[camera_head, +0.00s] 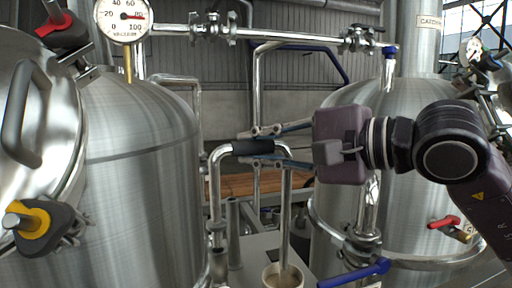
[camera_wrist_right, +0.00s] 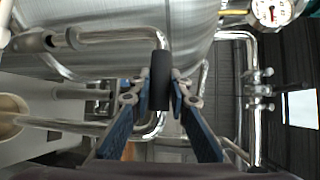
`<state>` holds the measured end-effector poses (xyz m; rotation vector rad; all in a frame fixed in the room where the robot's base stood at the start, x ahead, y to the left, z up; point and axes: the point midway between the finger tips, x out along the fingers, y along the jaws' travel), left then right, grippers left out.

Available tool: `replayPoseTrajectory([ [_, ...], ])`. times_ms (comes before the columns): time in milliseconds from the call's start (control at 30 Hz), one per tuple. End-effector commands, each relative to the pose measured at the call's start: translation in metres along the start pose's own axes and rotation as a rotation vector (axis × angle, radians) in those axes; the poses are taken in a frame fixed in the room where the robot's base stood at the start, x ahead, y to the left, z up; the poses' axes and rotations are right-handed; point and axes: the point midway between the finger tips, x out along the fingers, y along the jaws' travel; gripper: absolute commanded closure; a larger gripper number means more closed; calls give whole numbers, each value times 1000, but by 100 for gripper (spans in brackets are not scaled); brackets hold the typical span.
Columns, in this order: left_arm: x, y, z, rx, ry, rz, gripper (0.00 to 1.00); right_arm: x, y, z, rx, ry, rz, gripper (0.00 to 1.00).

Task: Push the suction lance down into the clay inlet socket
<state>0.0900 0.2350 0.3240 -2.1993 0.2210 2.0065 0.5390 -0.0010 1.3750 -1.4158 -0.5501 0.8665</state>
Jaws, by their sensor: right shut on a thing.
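The suction lance is a bent steel pipe with a black grip (camera_head: 253,147) on its top bar. Its right leg (camera_head: 286,215) runs down to the clay inlet socket (camera_head: 270,279), a beige round cup at the bottom edge. The leg's lower end appears inside the cup's mouth; its depth cannot be told. My right gripper (camera_head: 262,147) comes from the right and is shut on the black grip. In the right wrist view the grip (camera_wrist_right: 160,80) sits between the blue fingers (camera_wrist_right: 160,92), and a beige round mouth (camera_wrist_right: 10,115) shows at the left edge. My left gripper is out of view.
Large steel tanks stand left (camera_head: 140,185) and right (camera_head: 340,125). A valve with a blue handle (camera_head: 354,274) is close right of the socket. A grey upright tube (camera_head: 233,235) stands left of the lance's right leg. Pipes cross behind.

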Motion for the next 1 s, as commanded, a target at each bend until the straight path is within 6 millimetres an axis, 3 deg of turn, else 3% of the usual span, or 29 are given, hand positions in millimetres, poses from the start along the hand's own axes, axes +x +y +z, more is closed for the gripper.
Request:
replayPoseTrajectory([
  [1000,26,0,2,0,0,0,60,4,25,-3,-1,0,-3,100],
])
